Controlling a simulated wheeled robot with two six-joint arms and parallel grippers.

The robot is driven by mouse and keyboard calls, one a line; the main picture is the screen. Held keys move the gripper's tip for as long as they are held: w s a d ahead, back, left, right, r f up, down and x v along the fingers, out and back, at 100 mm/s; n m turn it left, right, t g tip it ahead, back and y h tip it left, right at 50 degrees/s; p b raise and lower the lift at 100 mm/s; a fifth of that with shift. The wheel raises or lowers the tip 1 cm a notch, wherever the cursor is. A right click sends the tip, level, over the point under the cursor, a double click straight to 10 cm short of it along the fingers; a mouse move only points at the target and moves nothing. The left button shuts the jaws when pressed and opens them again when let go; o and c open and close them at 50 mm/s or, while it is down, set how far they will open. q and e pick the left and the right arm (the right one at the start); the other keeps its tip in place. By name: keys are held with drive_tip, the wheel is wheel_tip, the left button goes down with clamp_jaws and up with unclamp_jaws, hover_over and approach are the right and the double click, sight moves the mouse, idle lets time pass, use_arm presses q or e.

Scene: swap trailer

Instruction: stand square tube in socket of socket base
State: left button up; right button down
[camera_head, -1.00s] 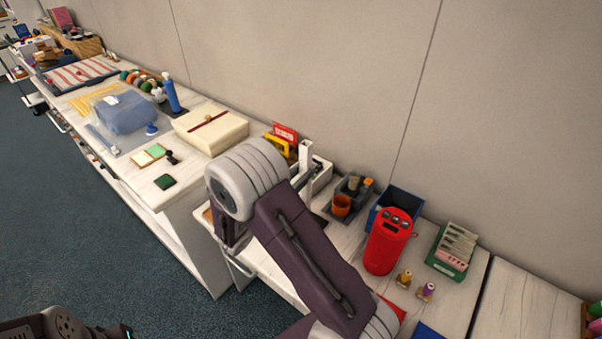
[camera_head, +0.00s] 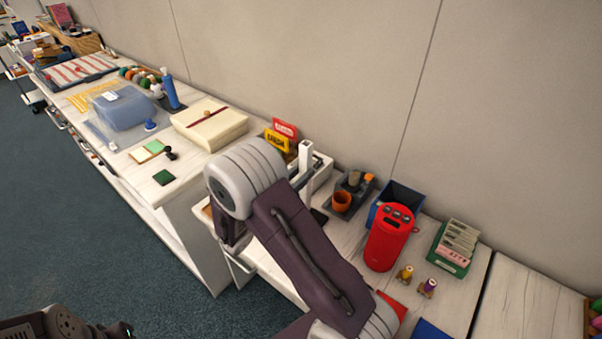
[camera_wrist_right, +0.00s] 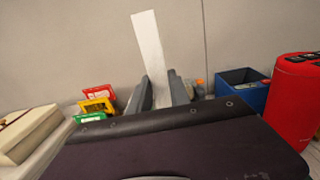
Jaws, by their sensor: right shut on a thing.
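A white square tube (camera_head: 306,153) stands nearly upright just beyond my right arm in the head view. In the right wrist view the tube (camera_wrist_right: 150,48) rises between the two grey fingers of my right gripper (camera_wrist_right: 160,90), leaning slightly left. The right gripper is shut on it. The tube's lower end is hidden behind my wrist, so I cannot tell whether it touches anything. I cannot make out the socket base for certain; my right arm covers part of the bench there.
Near the tube are red and yellow signs (camera_head: 284,130), a grey holder with an orange cup (camera_head: 342,201), a blue bin (camera_head: 404,194) and a red canister (camera_head: 388,238). A cream box (camera_head: 210,122) sits on the higher counter at left. The wall is close behind.

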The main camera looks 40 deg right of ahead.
drive_tip(key=shift+f, duration=0.1)
drive_tip(key=shift+f+b, duration=0.6)
drive_tip(key=shift+f, duration=0.15)
drive_tip(key=shift+f, duration=0.25)
idle(0.3)
drive_tip(key=c, duration=1.1)
unclamp_jaws()
drive_tip(key=o, duration=0.5)
